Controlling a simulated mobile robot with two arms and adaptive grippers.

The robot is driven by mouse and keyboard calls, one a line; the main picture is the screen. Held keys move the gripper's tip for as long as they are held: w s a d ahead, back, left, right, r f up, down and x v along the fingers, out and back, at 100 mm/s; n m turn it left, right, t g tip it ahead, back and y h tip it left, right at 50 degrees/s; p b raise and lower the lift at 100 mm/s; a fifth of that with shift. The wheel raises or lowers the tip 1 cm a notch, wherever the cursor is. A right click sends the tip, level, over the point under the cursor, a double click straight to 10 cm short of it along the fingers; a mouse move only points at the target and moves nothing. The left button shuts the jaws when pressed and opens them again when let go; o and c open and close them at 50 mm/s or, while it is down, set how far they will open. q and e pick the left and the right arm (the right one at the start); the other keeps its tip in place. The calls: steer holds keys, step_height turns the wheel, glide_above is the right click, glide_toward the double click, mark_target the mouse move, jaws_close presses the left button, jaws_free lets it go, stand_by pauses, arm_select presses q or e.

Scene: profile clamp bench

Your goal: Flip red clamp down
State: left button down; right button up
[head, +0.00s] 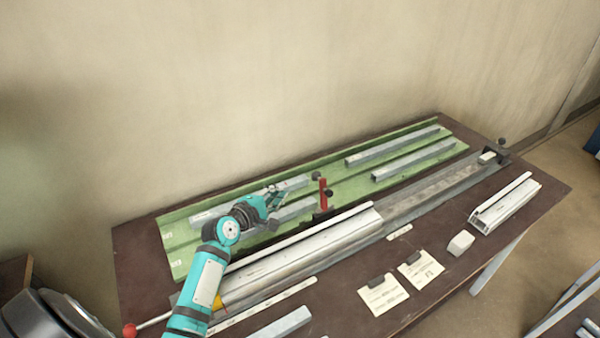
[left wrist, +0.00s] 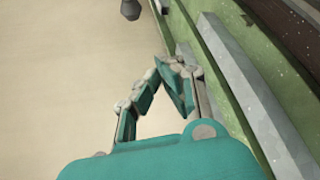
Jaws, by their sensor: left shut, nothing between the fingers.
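The red clamp (head: 323,194) stands upright at the back edge of the long metal profile fixture, near the middle of the bench. In the left wrist view, the fingertips of my left gripper (left wrist: 172,66) are together. A dark knob (left wrist: 130,9) shows at the top edge there; I cannot tell what it belongs to. My right gripper is not in view.
The green tray (head: 176,238) holds several metal profiles (head: 392,146). The long fixture (head: 345,234) runs in front of it. A lever with a red ball (head: 130,330) is at front left. Paper cards (head: 384,295), a white block (head: 461,243) and a short profile (head: 503,204) lie in front.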

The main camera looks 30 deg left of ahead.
mark_target(322, 193)
arm_select(q)
steer(key=w+a+f+n, duration=0.1)
steer(key=w, duration=1)
steer(key=shift+t, duration=0.3)
steer(key=d+p, duration=0.1)
steer(key=s+d+r+p, duration=0.1)
steer(key=d+p, duration=0.1)
steer(key=shift+s+d+r, duration=0.25)
steer(key=shift+s, duration=0.15)
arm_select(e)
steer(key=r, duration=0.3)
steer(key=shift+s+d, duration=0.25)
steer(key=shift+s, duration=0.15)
arm_select(q)
steer(key=shift+s+d+r+m, duration=0.2)
steer(key=shift+d+r+m, duration=0.05)
steer(key=shift+d+m, duration=0.05)
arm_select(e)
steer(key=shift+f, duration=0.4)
arm_select(q)
steer(key=shift+r+b, duration=0.1)
steer(key=shift+b, duration=0.25)
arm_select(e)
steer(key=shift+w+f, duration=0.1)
